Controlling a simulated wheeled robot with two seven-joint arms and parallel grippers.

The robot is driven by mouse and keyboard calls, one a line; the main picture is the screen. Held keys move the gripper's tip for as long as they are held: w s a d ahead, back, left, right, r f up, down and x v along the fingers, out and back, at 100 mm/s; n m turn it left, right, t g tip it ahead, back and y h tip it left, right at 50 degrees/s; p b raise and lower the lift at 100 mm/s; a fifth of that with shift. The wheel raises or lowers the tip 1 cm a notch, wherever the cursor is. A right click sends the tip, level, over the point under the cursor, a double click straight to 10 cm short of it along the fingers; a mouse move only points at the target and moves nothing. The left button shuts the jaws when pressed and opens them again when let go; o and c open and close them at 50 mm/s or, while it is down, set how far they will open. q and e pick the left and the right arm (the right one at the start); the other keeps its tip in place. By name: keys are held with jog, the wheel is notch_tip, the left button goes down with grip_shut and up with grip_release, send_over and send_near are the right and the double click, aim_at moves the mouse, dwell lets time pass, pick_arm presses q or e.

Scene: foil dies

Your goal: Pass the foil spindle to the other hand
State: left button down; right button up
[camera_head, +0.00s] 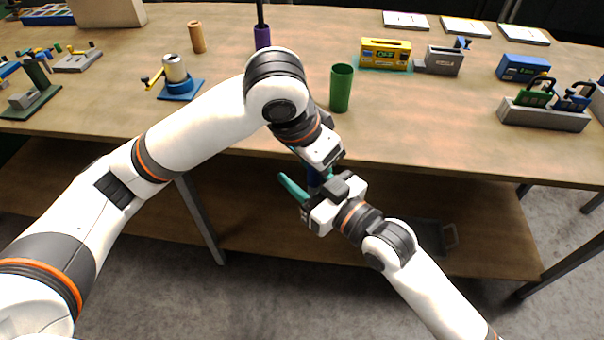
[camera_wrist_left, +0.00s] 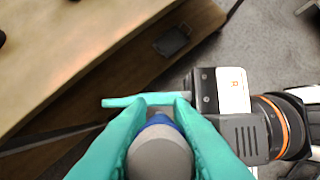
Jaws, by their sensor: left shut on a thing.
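The foil spindle, with a grey rounded end (camera_wrist_left: 160,155) and a blue part beyond it, sits between the teal fingers of my left gripper (camera_wrist_left: 162,112) in the left wrist view. My left gripper is shut on it. In the head view its blue part (camera_head: 314,180) shows below the left wrist, in front of the table edge. My right gripper (camera_head: 303,178) is right there, with teal fingers spread around the spindle, one finger apart from it on the left. In the left wrist view one right finger crosses beyond the spindle; the other is hidden.
The wooden table (camera_head: 420,135) lies behind the grippers, with a green cup (camera_head: 341,88) near its front edge. A lower shelf (camera_head: 250,215) runs below the grippers.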

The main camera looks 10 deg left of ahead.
grip_shut()
pick_arm(q)
jog(key=c, duration=1.2)
grip_release()
jog(key=shift+r, duration=0.1)
